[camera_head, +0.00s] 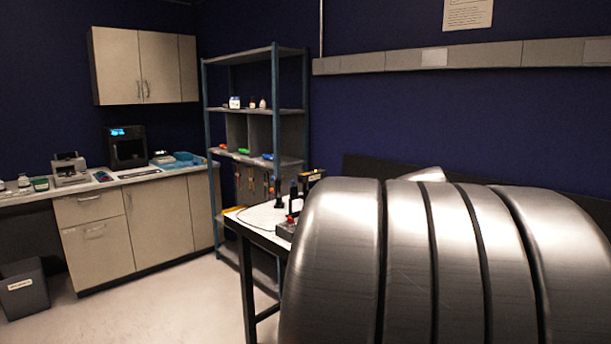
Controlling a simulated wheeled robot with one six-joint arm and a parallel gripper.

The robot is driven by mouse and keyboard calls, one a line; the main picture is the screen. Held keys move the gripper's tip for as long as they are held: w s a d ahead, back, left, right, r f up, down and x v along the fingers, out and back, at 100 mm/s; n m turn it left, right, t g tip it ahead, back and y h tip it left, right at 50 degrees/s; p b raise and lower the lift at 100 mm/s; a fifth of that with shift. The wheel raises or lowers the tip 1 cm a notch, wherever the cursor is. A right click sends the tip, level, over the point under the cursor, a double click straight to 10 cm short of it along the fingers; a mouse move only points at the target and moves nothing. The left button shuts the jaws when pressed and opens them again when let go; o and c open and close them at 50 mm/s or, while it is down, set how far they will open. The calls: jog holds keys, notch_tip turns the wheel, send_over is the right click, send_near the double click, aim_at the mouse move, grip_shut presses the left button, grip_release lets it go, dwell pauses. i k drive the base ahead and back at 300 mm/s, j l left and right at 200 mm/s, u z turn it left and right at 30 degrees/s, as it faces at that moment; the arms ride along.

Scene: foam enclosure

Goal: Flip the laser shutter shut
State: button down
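I cannot make out the laser shutter for certain. A white-topped table (247,217) stands at the middle of the view with several small dark devices on it. One is a small box with red on it (286,229) near the table's front edge. Behind it are dark upright posts (293,196) and a black and yellow unit (311,178). A large ribbed metallic form close to the camera hides the right part of the table. My gripper is not in view.
A blue-framed shelf rack (276,110) stands behind the table. A counter with cabinets (160,220) and lab devices runs along the left wall. A grey bin (24,292) sits at lower left. The floor (170,310) between them is clear.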

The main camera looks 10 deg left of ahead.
aim_at(293, 190)
jog(key=i+j+u, duration=0.15)
jog(key=i+j, duration=0.2)
jog(key=i+j+u, duration=0.1)
jog(key=i+j, duration=0.2)
jog(key=i, duration=0.3)
jog(key=i+j+u, duration=0.15)
jog(key=i, duration=0.3)
jog(key=i+j+u, duration=0.15)
jog(key=i+j, duration=0.2)
jog(key=i, duration=0.15)
jog(key=i+j+u, duration=0.1)
jog(key=i, duration=0.4)
